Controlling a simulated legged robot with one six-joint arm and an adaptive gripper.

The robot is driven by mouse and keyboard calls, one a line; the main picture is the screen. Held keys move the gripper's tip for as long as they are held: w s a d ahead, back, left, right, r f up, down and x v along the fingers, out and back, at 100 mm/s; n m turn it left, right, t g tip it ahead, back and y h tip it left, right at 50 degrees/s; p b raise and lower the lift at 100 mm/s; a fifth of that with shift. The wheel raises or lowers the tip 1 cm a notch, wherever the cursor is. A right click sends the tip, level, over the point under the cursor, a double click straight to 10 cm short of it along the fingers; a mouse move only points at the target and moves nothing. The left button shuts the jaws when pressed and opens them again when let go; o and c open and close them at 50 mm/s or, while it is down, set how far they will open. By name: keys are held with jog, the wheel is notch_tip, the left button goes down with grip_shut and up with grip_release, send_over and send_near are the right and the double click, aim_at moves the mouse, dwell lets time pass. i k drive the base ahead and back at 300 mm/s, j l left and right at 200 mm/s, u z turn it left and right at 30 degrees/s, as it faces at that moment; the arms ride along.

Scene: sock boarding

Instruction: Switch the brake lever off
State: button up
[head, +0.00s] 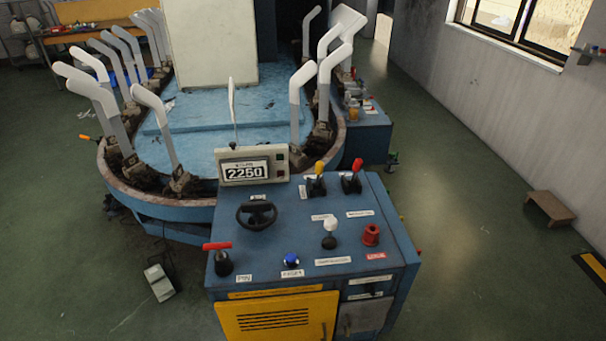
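A blue control console (395,225) stands in the lower middle of the head view. It carries a yellow-handled lever (318,170) and a red-handled lever (355,170) side by side at the back, both roughly upright. A white-knobbed lever (330,228) stands nearer the front. A red T-shaped handle (217,247) is at the front left corner. The small labels are too blurred to tell which one is the brake lever. My gripper is not in view.
The console also has a black handwheel (257,214), a blue button (291,260), a red knob (371,234) and a display reading 2250 (244,173). Behind it is a blue machine with several white sock forms (161,115). A low brown step (550,207) stands right. Green floor (470,240) is mostly clear.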

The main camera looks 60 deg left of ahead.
aim_at(357, 168)
jog(key=u, duration=2.1)
jog(key=i+j+u, duration=0.1)
jog(key=i, duration=0.3)
jog(key=i+j+u, duration=0.15)
jog(key=i, duration=0.25)
jog(key=j, duration=0.1)
